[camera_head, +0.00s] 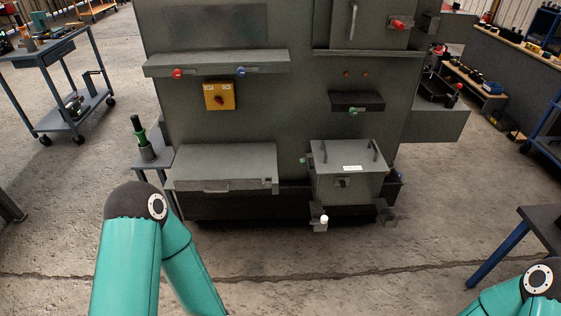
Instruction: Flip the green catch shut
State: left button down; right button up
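Two small green parts show on the grey enclosure (290,120), and I cannot tell which is the green catch. One green part (353,112) is under the front of a small dark box (342,101) on the right half. The other green part (303,160) is at the upper left of a lidded grey box (350,185) lower down. Both are too small to tell open from shut. My teal arms show at the lower left and lower right corner, well short of the enclosure. Neither gripper is in view.
A yellow switch box (219,96) is on the enclosure's left half. A grey box (222,167) sits low at left, beside a small stand (153,162) with a green-and-black object (141,138). A blue-legged table (545,225) stands at right. The floor in front is clear.

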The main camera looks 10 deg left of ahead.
aim_at(303, 160)
jog(key=u, duration=0.1)
jog(key=i, duration=1)
jog(key=z, duration=0.1)
